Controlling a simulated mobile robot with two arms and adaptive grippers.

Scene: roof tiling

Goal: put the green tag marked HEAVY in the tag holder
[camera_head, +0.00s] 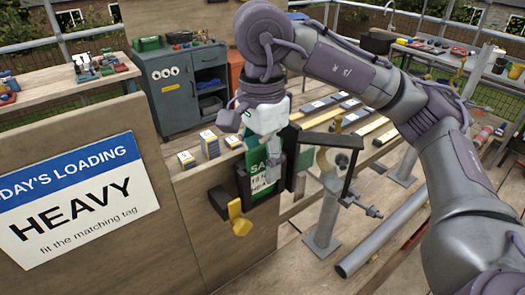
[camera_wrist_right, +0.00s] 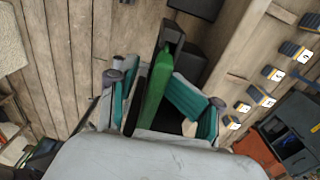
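The green tag (camera_head: 262,180) stands upright in the dark tag holder (camera_head: 243,184) on the wooden panel. Its white print is partly covered; "SA" and "HEA" can be read. In the right wrist view the tag (camera_wrist_right: 154,92) shows edge-on, its far end at the dark holder (camera_wrist_right: 172,38). My right gripper (camera_head: 275,165) is over the tag from above. In the wrist view its fingers (camera_wrist_right: 157,98) stand on both sides of the tag, with gaps showing beside it, so it looks open. My left gripper is out of view.
A sign (camera_head: 78,200) reading HEAVY is on the panel at the left. A yellow piece (camera_head: 238,218) sticks out below the holder. Small boxes (camera_head: 209,144) stand on the ledge behind. A grey post (camera_head: 325,215) and a pipe (camera_head: 385,232) are to the right.

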